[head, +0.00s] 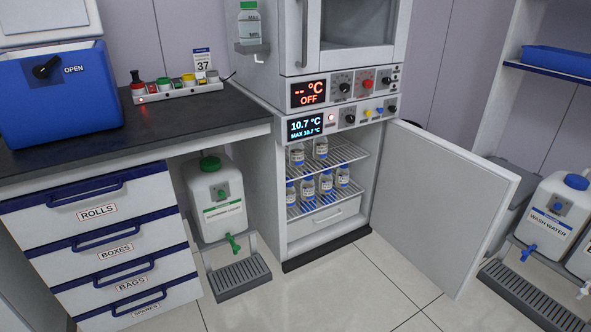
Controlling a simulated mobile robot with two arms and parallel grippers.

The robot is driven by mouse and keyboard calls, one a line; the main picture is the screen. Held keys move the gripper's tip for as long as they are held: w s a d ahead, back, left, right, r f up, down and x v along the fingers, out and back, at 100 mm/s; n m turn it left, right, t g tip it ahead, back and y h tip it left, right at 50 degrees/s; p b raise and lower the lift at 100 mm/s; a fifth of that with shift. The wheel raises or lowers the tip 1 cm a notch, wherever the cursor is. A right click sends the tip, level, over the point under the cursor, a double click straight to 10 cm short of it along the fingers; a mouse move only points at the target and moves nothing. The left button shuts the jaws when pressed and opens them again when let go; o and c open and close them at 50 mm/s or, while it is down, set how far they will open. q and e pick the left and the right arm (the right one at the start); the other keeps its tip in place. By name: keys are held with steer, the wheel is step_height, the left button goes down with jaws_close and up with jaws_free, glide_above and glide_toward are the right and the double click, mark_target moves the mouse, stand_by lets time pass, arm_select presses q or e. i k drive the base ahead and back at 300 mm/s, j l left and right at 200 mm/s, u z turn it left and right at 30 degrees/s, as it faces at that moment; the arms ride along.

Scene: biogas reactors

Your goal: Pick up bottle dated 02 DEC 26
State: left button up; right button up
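Several small bottles with blue caps and white labels stand upright in the open fridge. Two are on the upper wire shelf: a left bottle (297,157) and a right bottle (320,149). The lower wire shelf holds a row of several more, from the leftmost bottle (291,195) to the rightmost bottle (343,177). The dates on their labels are too small to read, so I cannot tell which is dated 02 DEC 26. Neither of my grippers shows in the head view.
The fridge door (440,200) is swung open to the right. A drawer (327,217) sits below the shelves. A jug (215,200) with a green tap stands left of the fridge, above a drip grate (238,276). The floor (350,290) in front is clear.

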mark_target(297, 150)
steer(key=i+l+u, duration=0.1)
steer(key=i+l, duration=0.3)
steer(key=i+l+u, duration=0.1)
steer(key=i+l, duration=0.25)
steer(key=l, duration=0.25)
steer(key=i+l+u, duration=0.1)
steer(key=i+l, duration=0.25)
steer(key=l, duration=0.15)
